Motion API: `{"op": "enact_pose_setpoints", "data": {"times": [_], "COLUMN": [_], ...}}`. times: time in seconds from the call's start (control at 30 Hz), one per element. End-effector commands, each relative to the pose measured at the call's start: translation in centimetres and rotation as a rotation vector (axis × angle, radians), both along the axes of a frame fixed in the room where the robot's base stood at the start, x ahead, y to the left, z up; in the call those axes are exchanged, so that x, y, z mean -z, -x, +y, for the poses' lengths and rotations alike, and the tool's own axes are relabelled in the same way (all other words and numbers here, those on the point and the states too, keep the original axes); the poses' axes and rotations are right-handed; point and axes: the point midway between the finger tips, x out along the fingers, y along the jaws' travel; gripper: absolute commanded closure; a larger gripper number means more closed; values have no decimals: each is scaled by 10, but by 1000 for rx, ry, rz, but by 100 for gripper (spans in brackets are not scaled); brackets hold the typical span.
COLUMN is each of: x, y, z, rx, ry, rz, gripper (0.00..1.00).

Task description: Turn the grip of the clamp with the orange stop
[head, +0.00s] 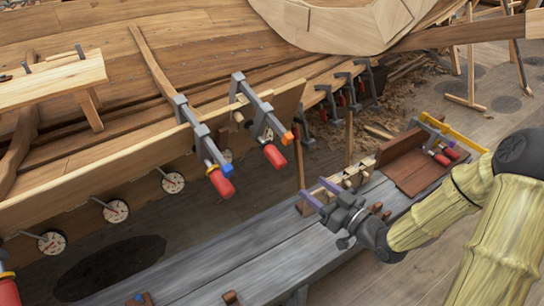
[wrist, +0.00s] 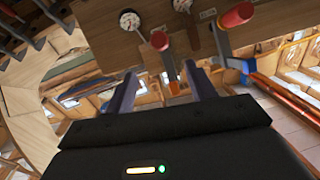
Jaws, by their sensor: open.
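The clamp with the orange stop (head: 287,138) grips the edge of the hull plank at the middle of the head view. Its grey bar slopes down and its red grip (head: 274,155) hangs beneath. In the wrist view its orange stop (wrist: 174,88) shows between my fingers, with its red grip (wrist: 159,40) farther up. My gripper (head: 316,193) is open and empty, below and right of that clamp, apart from it, over the grey bench. A similar clamp with a blue stop (head: 227,170) sits to its left; this blue stop (wrist: 245,71) is right in the wrist view.
The grey bench (head: 250,258) runs under my gripper, with a reddish-brown board (head: 410,172) and more clamps at its far end. Several dark clamps (head: 350,90) line the hull farther back. Round white dials (head: 116,210) hang along the plank's lower edge.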

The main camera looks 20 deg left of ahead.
Motion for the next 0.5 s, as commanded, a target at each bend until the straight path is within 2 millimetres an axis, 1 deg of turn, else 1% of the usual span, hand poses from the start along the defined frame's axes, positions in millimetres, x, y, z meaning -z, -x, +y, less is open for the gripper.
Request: {"op": "enact_pose_setpoints", "data": {"times": [0.17,0.27,0.37,0.5], "x": [0,0,0,0], "y": [-2,-6,-12,-25], "z": [3,10,21,42], "rx": [-1,-3,-4,-4], "ry": [-1,-2,-1,-2], "rz": [0,0,1,-1], "gripper": [44,44,44,44]}}
